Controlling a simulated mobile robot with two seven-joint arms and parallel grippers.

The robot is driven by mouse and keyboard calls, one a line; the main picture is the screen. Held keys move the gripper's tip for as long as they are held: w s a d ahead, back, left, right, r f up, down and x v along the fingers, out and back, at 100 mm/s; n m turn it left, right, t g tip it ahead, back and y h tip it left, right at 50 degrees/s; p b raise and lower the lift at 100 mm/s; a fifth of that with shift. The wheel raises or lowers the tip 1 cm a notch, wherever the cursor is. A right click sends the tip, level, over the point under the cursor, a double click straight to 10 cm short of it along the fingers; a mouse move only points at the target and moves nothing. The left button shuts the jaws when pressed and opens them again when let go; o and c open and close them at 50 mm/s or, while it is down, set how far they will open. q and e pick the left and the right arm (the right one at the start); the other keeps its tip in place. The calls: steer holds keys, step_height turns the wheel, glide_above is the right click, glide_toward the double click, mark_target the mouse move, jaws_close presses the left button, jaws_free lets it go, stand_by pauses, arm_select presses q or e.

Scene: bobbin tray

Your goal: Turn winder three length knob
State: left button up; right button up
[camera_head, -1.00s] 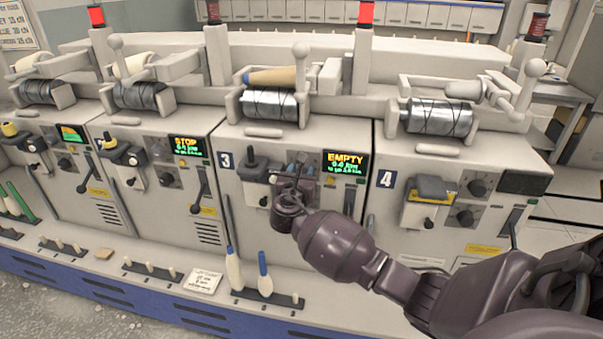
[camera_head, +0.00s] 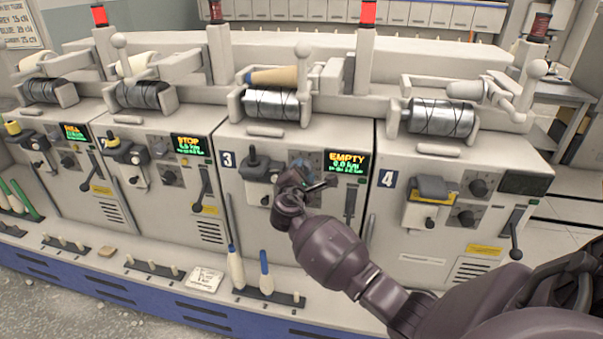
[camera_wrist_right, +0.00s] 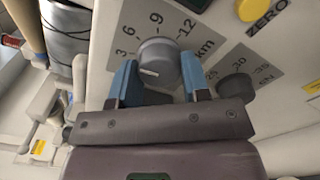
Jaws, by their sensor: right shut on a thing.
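Winder three (camera_head: 237,189) bears a "3" label, and its display (camera_head: 346,163) reads EMPTY. In the right wrist view its round grey length knob (camera_wrist_right: 160,60) has a white pointer line and sits by a scale marked 3, 6, 9, 12 km. My right gripper (camera_wrist_right: 160,78) has its blue fingers on either side of this knob, shut on it. In the head view my right gripper (camera_head: 298,183) is at the front panel of winder three and hides the knob there. My left gripper is not in view.
A second dark knob (camera_wrist_right: 236,88) lies close to the right finger, and a yellow button (camera_wrist_right: 249,9) is marked ZERO. A lever (camera_head: 350,202) stands right of my gripper. Winder four (camera_head: 386,215) is to the right. Bobbins (camera_head: 265,272) stand on the ledge below.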

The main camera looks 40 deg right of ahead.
arm_select(q)
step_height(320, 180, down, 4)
steer(key=b, duration=0.4)
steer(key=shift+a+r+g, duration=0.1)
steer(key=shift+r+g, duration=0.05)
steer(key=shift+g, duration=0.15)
arm_select(e)
steer(key=m, duration=1.2)
steer(key=shift+m, duration=0.3)
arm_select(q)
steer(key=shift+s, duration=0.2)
arm_select(e)
steer(key=o, duration=0.6)
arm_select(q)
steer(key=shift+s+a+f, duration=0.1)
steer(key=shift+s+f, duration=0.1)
arm_select(e)
steer(key=o, duration=0.3)
steer(key=shift+r, duration=0.1)
steer(key=shift+a, duration=0.1)
